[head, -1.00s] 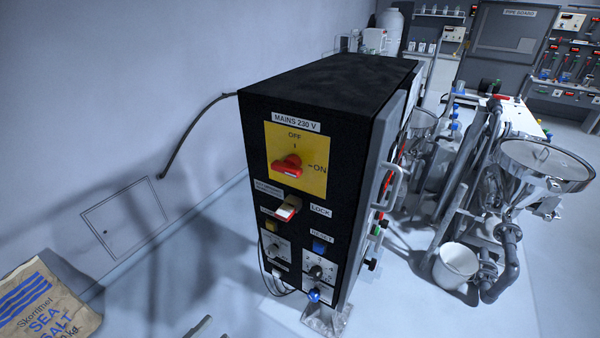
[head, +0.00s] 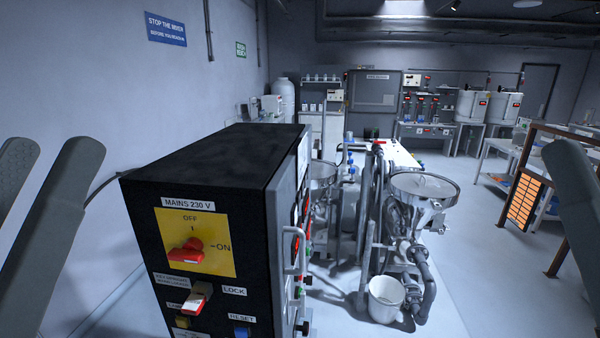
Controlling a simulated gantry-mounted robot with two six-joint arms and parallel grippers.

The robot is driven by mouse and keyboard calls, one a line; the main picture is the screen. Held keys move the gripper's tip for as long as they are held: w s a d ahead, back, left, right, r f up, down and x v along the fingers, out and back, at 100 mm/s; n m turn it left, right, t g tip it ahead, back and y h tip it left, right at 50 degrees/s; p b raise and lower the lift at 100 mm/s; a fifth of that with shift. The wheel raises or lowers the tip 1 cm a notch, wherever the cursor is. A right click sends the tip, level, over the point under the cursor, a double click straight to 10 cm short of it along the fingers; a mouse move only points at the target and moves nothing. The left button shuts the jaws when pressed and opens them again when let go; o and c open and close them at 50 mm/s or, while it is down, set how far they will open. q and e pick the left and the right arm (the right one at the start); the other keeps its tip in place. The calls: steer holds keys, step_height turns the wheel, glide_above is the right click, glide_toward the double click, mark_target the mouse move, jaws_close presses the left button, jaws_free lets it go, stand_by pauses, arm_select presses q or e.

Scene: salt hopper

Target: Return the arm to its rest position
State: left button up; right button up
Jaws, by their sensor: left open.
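My left gripper (head: 50,150) stands upright at the left edge, its two grey fingers apart with nothing between them. It is left of the black control cabinet (head: 215,158) and appears clear of it. A grey part of my right arm or gripper (head: 574,185) shows at the right edge; its jaws cannot be made out. The cabinet's front has a red mains switch (head: 187,251) on a yellow plate (head: 222,226), with OFF above and ON to its right. Below are a lock switch with a red-and-white tip (head: 195,301) and a blue reset button (head: 241,331).
A steel hopper (head: 425,188) with pipes and a white bucket (head: 386,298) stand right of the cabinet. A frame with an orange panel (head: 523,200) is further right. A cable runs from the cabinet to the left wall. Floor between bucket and right frame is clear.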

arm_select(q)
step_height(320, 180, up, 24)
steer(key=a+r+y+p, duration=0.1)
steer(key=a+y+p, duration=0.25)
steer(key=p, duration=2.15)
step_height(320, 180, down, 38)
steer(key=b, duration=3.8)
steer(key=shift+d+f+n+t+y, duration=0.15)
steer(key=shift+d+n+t+y, duration=0.2)
steer(key=shift+d+n+t, duration=0.1)
